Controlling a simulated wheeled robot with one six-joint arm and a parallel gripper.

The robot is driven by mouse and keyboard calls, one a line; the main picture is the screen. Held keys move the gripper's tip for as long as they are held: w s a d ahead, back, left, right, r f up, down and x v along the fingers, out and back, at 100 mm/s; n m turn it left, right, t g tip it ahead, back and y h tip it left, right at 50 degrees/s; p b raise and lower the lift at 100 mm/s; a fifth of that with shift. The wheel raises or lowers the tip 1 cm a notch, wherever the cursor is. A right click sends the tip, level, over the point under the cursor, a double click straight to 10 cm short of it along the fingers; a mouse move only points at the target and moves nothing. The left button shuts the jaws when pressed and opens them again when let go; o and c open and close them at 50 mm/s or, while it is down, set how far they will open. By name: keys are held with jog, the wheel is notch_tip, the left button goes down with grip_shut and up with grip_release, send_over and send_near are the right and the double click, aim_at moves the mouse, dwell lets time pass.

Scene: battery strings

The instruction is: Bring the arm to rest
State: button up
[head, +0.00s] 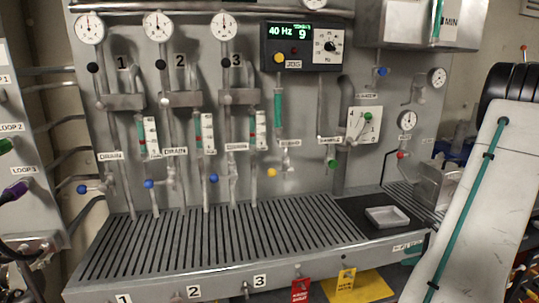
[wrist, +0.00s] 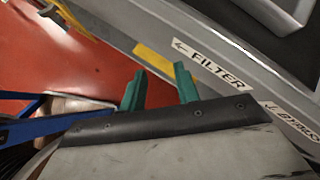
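My gripper (wrist: 159,83) shows in the wrist view as two green fingers standing apart from a dark mount. Nothing is held between them. Beyond the fingertips lie a grey metal edge with a "FILTER" label (wrist: 210,64) and a yellow strip (wrist: 153,56). I cannot tell how far the fingers are from that edge. In the head view a pale link of my arm (head: 470,190) with a green cable slants down the right side.
A grey panel with gauges, valves and a display (head: 301,47) stands ahead. Below it is a slotted bench (head: 220,245) with a small grey tray (head: 387,217) at its right. A red tag (head: 300,290) and a yellow tag (head: 346,281) hang on its front. Red floor (wrist: 50,40) shows in the wrist view.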

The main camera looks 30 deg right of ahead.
jog(key=w+a+r+n+g+y, duration=0.1)
jog(key=w+a+r+n+g, duration=0.15)
jog(key=a+r+n, duration=0.4)
jog(key=w+a+r+n+g+y, duration=0.2)
jog(key=w+a+r+n, duration=0.1)
jog(key=a, duration=0.6)
jog(key=w+a+r+n+g+y, duration=0.1)
jog(key=w+a+r+n+g, duration=0.1)
jog(key=a+r+n, duration=0.45)
jog(key=s+a+r+n+h, duration=0.1)
jog(key=s+a+r+n, duration=0.2)
jog(key=a+n, duration=0.2)
jog(key=s+a+r+n+h, duration=0.2)
jog(key=s+a+r+n, duration=0.1)
jog(key=a, duration=0.9)
jog(key=s+a+r+n+g+h, duration=0.1)
jog(key=s+a+r+n+h, duration=0.1)
jog(key=a+r+n, duration=0.2)
jog(key=a+n, duration=0.3)
jog(key=a, duration=0.2)
jog(key=shift+s+r, duration=0.35)
jog(key=shift+s, duration=0.05)
jog(key=shift+d, duration=0.15)
